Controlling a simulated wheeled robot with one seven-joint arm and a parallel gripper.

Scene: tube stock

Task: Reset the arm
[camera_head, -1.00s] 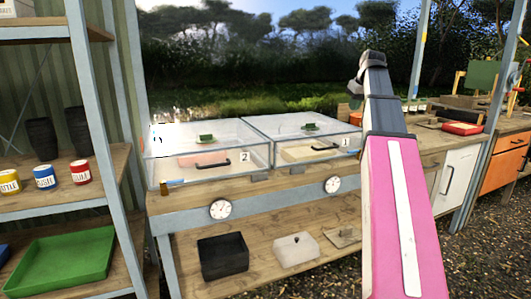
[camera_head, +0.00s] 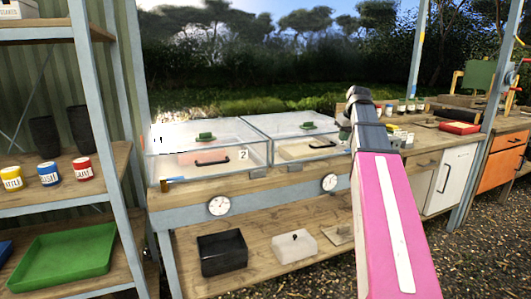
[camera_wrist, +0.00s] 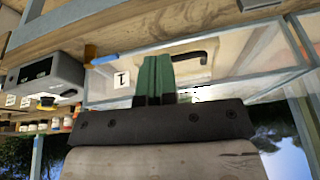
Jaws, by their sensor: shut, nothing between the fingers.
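My gripper (camera_wrist: 153,80) shows in the wrist view, its green fingers together with nothing between them. It is in front of the clear box labelled 1, which fills much of that view upside down. I cannot tell whether it touches the box. In the head view my pink and grey arm rises from the lower right, and its wrist end is beside the right end of the clear box (camera_head: 290,133). The fingers are not clearly seen there.
A second clear box (camera_head: 165,168), labelled 2, stands to the left on the same bench. A shelf with a green tray (camera_head: 62,262) stands at left. In the wrist view, a grey device (camera_wrist: 50,85) is at left.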

